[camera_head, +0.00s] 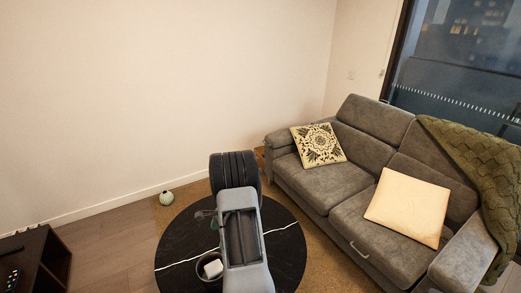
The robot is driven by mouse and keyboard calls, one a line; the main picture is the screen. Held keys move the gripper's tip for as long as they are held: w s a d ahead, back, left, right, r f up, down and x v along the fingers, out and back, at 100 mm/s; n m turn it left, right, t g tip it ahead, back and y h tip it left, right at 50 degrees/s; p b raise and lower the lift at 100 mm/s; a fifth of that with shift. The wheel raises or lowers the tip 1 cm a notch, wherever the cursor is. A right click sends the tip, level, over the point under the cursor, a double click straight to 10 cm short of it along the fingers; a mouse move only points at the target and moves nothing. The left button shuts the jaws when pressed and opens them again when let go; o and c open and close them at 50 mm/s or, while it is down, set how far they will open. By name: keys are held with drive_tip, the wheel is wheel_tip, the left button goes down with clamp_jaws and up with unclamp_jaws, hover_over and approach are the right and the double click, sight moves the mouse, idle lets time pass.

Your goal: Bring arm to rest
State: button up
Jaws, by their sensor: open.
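My arm (244,240) rises from the bottom centre of the head view, in front of the round table. It is a grey link with a dark slot along it, ending in a black ribbed part (234,170) at the top. My gripper cannot be made out; no fingertips show. Part of the table is hidden behind the arm.
A round black table (285,245) with white veins stands on a tan rug (314,240). A dark ring-shaped dish (201,276) with a white item is on it. A grey sofa (310,179) is right, a dark cabinet (55,262) left, a pale round object (166,198) near the wall.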

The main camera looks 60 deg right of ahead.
drive_tip(key=s+a+r+n+t+h, duration=0.1)
drive_tip(key=s+a+r+n, duration=0.4)
drive_tip(key=a+r+n, duration=0.7)
drive_tip(key=s+a+r+n+h, duration=0.2)
drive_tip(key=s+a+r+n, duration=0.3)
drive_tip(key=a+r+n, duration=0.6)
drive_tip(key=a+r, duration=0.2)
drive_tip(key=shift+a+n+t+h, duration=0.4)
drive_tip(key=shift+r, duration=0.15)
